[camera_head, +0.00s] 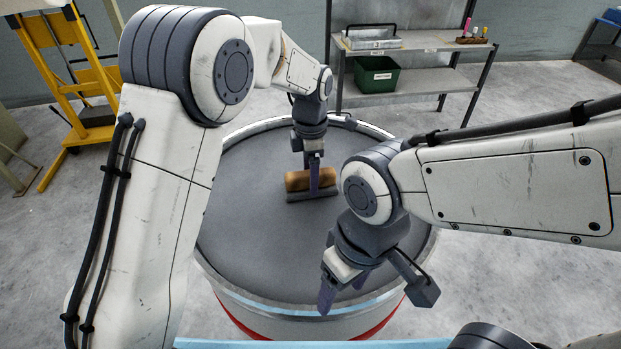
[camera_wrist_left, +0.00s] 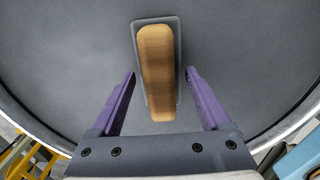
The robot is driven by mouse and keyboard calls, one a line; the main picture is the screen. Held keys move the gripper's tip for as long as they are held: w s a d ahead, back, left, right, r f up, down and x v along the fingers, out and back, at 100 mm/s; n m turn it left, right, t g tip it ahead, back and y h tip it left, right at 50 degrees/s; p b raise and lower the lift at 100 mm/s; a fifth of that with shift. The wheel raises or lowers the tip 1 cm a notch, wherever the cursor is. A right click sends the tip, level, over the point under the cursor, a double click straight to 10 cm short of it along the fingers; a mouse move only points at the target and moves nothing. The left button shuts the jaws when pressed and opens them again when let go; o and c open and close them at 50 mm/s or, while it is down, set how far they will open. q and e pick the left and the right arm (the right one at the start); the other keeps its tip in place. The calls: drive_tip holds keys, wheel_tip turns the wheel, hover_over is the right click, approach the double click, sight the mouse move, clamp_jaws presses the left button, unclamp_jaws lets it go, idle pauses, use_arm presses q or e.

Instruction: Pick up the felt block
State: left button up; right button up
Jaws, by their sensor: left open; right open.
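The felt block, a brown wooden back on a grey felt base (camera_head: 297,181), lies on the grey round drum top (camera_head: 255,240) toward its far side. My left gripper (camera_head: 315,188) points down over it, one purple finger showing in front of the block. In the left wrist view the block (camera_wrist_left: 157,60) lies lengthwise between the two open purple fingers of the left gripper (camera_wrist_left: 160,73), with a gap on each side. The block's far end extends beyond the fingertips. My right gripper (camera_head: 344,292) is open and empty above the near part of the drum top.
The drum has a raised pale rim (camera_head: 219,284). The rest of its top is clear. A metal shelf (camera_head: 410,86) behind it holds a dark green bin (camera_head: 376,76) and a grey toolbox (camera_head: 372,42). A yellow lift frame (camera_head: 62,75) stands at the back left.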

use_arm(q)
drive_tip(key=shift+f, duration=0.2)
clamp_jaws()
drive_tip(key=shift+r, duration=0.2)
drive_tip(key=shift+r, duration=0.25)
use_arm(e)
drive_tip(key=shift+f, duration=0.2)
use_arm(q)
drive_tip(key=r+b, duration=0.1)
drive_tip(key=d+r+b, duration=0.1)
drive_tip(key=r, duration=0.1)
drive_tip(key=shift+r, duration=0.25)
use_arm(e)
drive_tip(key=shift+f, duration=0.75)
use_arm(q)
drive_tip(key=s+d+r+b, duration=0.1)
drive_tip(key=s+d+r, duration=0.2)
drive_tip(key=d+r, duration=0.3)
drive_tip(key=d, duration=0.4)
drive_tip(key=shift+s+r, duration=0.25)
drive_tip(key=shift+r, duration=0.1)
use_arm(e)
drive_tip(key=shift+f, duration=0.7)
use_arm(q)
drive_tip(key=shift+d, duration=0.1)
